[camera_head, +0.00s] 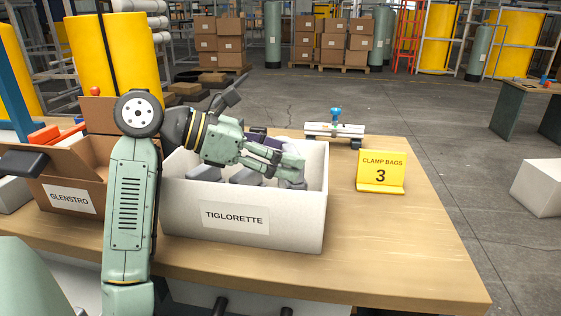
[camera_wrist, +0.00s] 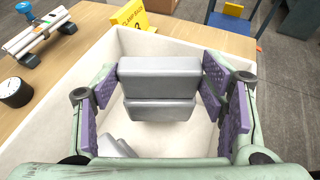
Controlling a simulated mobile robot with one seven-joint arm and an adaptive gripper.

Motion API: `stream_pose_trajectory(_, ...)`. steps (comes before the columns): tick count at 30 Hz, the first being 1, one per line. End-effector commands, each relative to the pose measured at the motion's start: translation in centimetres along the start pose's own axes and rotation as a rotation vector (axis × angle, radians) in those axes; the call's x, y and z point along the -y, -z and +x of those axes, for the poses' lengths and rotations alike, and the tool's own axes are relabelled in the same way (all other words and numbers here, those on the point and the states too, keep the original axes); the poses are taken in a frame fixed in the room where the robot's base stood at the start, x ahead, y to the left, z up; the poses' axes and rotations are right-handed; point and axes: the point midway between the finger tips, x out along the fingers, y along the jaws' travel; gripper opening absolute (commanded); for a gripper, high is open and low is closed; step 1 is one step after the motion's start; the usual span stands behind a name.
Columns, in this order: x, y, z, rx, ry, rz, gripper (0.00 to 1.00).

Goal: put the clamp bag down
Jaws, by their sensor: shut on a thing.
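My gripper (camera_head: 288,165) reaches into the open white box labelled TIGLORETTE (camera_head: 190,222), near its right end. In the wrist view my gripper (camera_wrist: 161,82) is shut on a light grey, block-like clamp bag (camera_wrist: 160,68), with purple pads against its two ends. A second grey block shape (camera_wrist: 160,110) shows just below it; I cannot tell whether it is a separate bag. Other grey bags (camera_head: 244,177) lie in the box, and one (camera_wrist: 112,148) shows at the lower left in the wrist view. The held bag's underside is hidden.
A yellow sign reading CLAMP BAGS 3 (camera_head: 381,173) stands right of the box. A cardboard box labelled GLENSTRO (camera_head: 70,198) stands left. Behind is a white rail device with a blue knob (camera_head: 335,130). The wooden table (camera_head: 400,240) is clear at front right.

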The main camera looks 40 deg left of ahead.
Motion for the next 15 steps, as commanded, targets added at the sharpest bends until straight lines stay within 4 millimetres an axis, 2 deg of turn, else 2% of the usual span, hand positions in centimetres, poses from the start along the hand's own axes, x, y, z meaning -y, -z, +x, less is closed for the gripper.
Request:
stream_pose_trajectory(3,0.0,1.4,0.5,0.002,0.0,-0.002,0.2)
stream_pose_trajectory(15,0.0,1.9,0.8,0.001,0.0,0.0,0.2)
